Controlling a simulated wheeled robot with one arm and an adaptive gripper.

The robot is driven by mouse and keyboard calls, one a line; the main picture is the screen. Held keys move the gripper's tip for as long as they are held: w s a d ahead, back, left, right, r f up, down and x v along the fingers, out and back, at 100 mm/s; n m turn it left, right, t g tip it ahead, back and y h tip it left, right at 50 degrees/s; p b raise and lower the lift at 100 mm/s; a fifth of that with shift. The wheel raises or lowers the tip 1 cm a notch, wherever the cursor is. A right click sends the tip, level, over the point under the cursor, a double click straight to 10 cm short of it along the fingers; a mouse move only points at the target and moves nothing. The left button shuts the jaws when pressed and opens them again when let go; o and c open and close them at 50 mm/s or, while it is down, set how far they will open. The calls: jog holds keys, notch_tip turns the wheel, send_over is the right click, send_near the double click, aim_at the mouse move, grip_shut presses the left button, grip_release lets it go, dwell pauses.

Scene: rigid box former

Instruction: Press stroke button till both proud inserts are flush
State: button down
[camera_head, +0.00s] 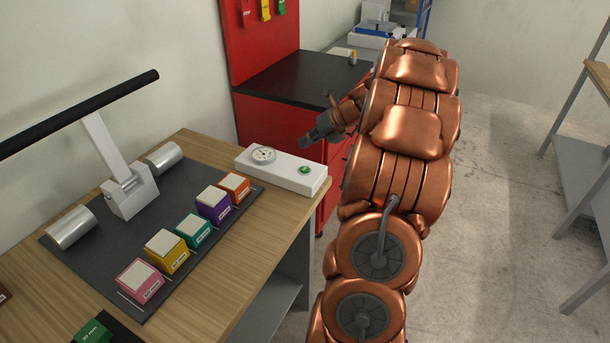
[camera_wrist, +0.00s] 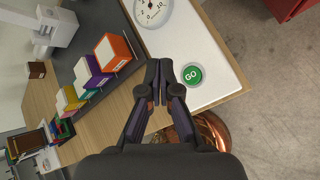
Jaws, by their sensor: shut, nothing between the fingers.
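The green GO button (camera_head: 305,170) sits on a white control box (camera_head: 280,172) at the table's right end; it also shows in the wrist view (camera_wrist: 192,75). My gripper (camera_head: 303,143) is shut and empty above the control box. In the wrist view its fingertips (camera_wrist: 159,68) appear just left of the button; contact cannot be told. On a dark mat stand pink (camera_head: 140,281), yellow (camera_head: 167,251), teal (camera_head: 194,231), purple (camera_head: 214,204) and orange (camera_head: 235,188) boxes with pale inserts on top. I cannot tell clearly which inserts stand proud.
A round dial (camera_head: 263,155) is on the control box beside the button. A white post (camera_head: 105,150) carries a long black bar (camera_head: 80,112) over the mat (camera_head: 180,170), with grey cylinders (camera_head: 164,158) at its sides. A red cabinet (camera_head: 262,125) stands behind; open floor lies right.

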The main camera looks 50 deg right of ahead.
aim_at(306, 169)
jog(key=shift+f+b, duration=1.95)
jog(key=shift+b, duration=0.3)
jog(key=shift+f+p, duration=0.2)
jog(key=shift+p, duration=0.2)
jog(key=shift+f, duration=0.9)
jog(key=shift+f+p, duration=0.2)
jog(key=shift+p, duration=0.35)
jog(key=shift+f, duration=0.2)
